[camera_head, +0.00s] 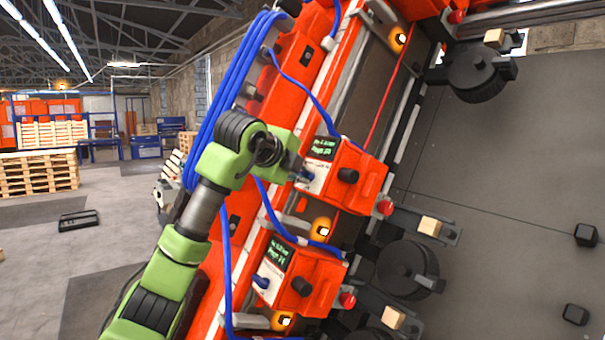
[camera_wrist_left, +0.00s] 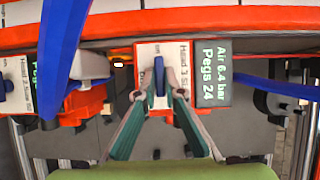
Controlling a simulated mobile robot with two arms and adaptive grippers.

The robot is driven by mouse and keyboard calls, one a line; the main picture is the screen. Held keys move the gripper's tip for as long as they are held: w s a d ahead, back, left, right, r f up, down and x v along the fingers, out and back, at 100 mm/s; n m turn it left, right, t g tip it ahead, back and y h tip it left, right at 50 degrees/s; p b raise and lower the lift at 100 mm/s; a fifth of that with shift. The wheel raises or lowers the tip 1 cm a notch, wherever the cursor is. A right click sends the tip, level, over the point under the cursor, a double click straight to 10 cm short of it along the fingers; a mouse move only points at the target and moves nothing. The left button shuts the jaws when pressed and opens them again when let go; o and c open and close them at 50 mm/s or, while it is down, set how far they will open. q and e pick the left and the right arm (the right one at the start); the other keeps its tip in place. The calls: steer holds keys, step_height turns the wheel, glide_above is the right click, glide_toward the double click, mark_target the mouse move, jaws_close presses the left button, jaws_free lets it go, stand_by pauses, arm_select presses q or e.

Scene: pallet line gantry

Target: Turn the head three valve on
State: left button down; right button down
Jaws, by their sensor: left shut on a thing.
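The head three valve is a small blue lever (camera_wrist_left: 159,76) on a white plate labelled Head 3 in the left wrist view. Beside the plate a green-lit display (camera_wrist_left: 213,75) reads Air 6.4 bar, Pegs 24. My left gripper (camera_wrist_left: 160,92) is shut on the lever, with one finger on each side of it. In the head view my left gripper (camera_head: 292,168) reaches the left face of the upper orange control box (camera_head: 371,184), and its fingertips are hard to make out there. The lever looks upright along the plate in the wrist view. My right gripper is not in view.
A second orange box (camera_head: 318,296) with its own blue lever (camera_head: 261,282) sits below. Blue hoses (camera_head: 231,85) hang close to my left arm. Red buttons (camera_head: 385,208) and dark round heads (camera_head: 407,268) line the gantry. Pallets (camera_head: 38,174) stand far left on open floor.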

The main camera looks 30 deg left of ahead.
arm_select(q)
steer(key=c, duration=2.1)
jaws_free()
steer(key=shift+c, duration=0.2)
steer(key=v, duration=1.2)
steer(key=shift+f, duration=0.1)
